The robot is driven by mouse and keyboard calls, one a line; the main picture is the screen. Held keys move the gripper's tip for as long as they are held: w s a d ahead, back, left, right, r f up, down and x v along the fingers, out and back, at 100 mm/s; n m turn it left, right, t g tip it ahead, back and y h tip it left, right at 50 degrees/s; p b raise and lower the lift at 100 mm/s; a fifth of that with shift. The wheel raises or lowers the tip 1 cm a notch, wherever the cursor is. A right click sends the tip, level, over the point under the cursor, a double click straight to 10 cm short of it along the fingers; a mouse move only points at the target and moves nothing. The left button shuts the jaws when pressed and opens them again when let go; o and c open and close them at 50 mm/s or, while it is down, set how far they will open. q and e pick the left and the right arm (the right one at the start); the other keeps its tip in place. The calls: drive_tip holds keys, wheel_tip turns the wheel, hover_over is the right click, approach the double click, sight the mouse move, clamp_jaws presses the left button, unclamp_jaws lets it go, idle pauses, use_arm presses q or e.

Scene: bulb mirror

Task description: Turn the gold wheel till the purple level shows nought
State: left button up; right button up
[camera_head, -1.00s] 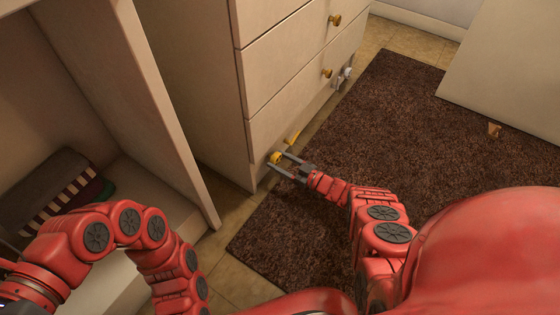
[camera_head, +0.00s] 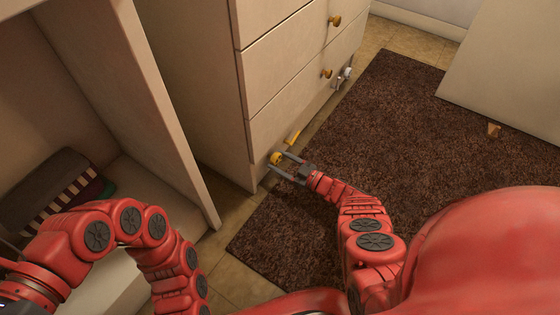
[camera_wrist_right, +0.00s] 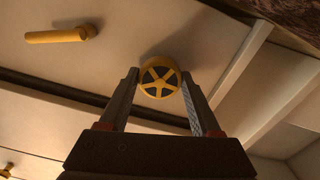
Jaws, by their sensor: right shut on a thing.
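The gold wheel (camera_head: 276,158) is low on the front of the pale drawer unit, near its left corner. In the right wrist view the wheel (camera_wrist_right: 160,78) is a round yellow rim with spokes over a dark centre. My right gripper (camera_head: 277,161) is shut on the wheel, one finger on each side of it. In the right wrist view its fingertips (camera_wrist_right: 160,73) flank the rim. No purple level can be made out in either view. My left arm bends at the lower left; its gripper is out of view.
A yellow bar-shaped handle (camera_head: 292,138) sticks out beside the wheel; the right wrist view also shows it (camera_wrist_right: 58,36). The drawer unit (camera_head: 290,75) has brass knobs above. An open cabinet (camera_head: 170,120) stands at left. A brown rug (camera_head: 400,130) covers the floor at right.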

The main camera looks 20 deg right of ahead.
drive_tip(key=shift+n, duration=0.4)
drive_tip(key=n, duration=0.5)
drive_tip(key=shift+n, duration=0.4)
drive_tip(key=n, duration=0.3)
drive_tip(key=shift+n, duration=0.3)
drive_tip(key=n, duration=0.3)
drive_tip(key=shift+n, duration=0.4)
drive_tip(key=n, duration=1.2)
drive_tip(key=shift+n, duration=0.4)
